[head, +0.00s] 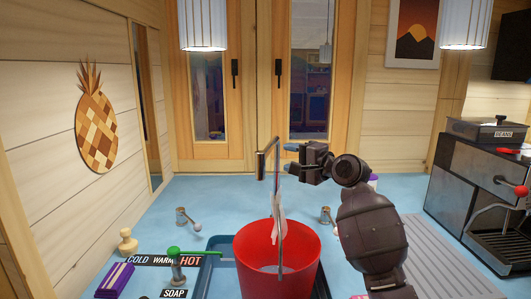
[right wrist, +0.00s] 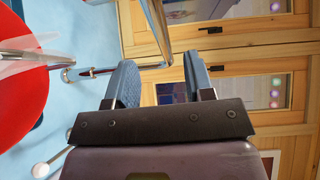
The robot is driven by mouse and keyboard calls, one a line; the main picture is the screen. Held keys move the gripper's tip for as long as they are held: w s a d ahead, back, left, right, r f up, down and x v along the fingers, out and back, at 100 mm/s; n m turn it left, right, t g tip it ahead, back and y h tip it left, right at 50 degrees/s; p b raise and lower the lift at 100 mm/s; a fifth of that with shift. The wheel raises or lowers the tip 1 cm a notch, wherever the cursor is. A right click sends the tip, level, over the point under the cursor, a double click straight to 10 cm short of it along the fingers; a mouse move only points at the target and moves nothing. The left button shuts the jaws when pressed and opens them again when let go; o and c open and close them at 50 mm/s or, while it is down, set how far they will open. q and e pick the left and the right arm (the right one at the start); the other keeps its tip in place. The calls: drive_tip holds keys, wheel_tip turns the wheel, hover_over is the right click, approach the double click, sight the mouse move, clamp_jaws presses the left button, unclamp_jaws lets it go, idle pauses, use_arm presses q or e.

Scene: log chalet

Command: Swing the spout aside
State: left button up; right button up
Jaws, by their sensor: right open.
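My right gripper (head: 290,157) is open, just right of the spout's upper part. Its two blue-grey fingers also show in the right wrist view (right wrist: 160,62), with nothing clamped between them. I cannot tell whether a finger touches the pipe. My left gripper is out of view.
The red bucket (head: 255,248) stands in the dark blue sink (head: 207,262), with a pale shape (head: 277,215) above it. A green-topped tap lever (head: 174,253) is left, near the HOT label (head: 190,261). A coffee machine (head: 478,190) stands right. The blue counter behind is mostly clear.

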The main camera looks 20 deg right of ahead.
sight(267, 152)
drive_tip(key=x, duration=0.8)
drive_tip(key=shift+w+a+f+b, duration=0.1)
drive_tip(key=shift+w+a+b, duration=0.1)
drive_tip(key=shift+w+b, duration=0.2)
drive_tip(key=shift+s, duration=0.1)
clamp_jaws()
